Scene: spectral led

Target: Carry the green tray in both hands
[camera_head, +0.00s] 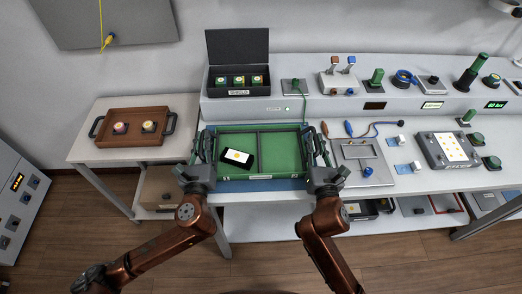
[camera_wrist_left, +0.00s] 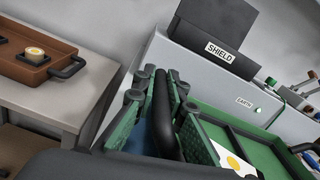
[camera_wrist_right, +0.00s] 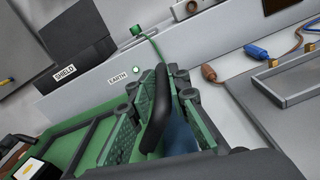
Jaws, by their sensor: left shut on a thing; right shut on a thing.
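The green tray (camera_head: 279,138) has dark dividers and sits at the front of the bench over a blue patch, in front of the black box. A black-and-white item with a yellow dot (camera_head: 237,157) lies tilted in its left compartment. My left gripper (camera_head: 203,148) is shut on the tray's left black handle (camera_wrist_left: 162,115). My right gripper (camera_head: 318,148) is shut on the right black handle (camera_wrist_right: 159,118). The green finger pads flank the handles in both wrist views. Whether the tray's bottom touches the bench cannot be told.
A brown wooden tray (camera_head: 133,127) with two round items stands on the white side table at left. The open black SHIELD box (camera_head: 238,48) is on the raised shelf behind. A metal plate fixture (camera_head: 361,162) with cables lies close right of my right gripper.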

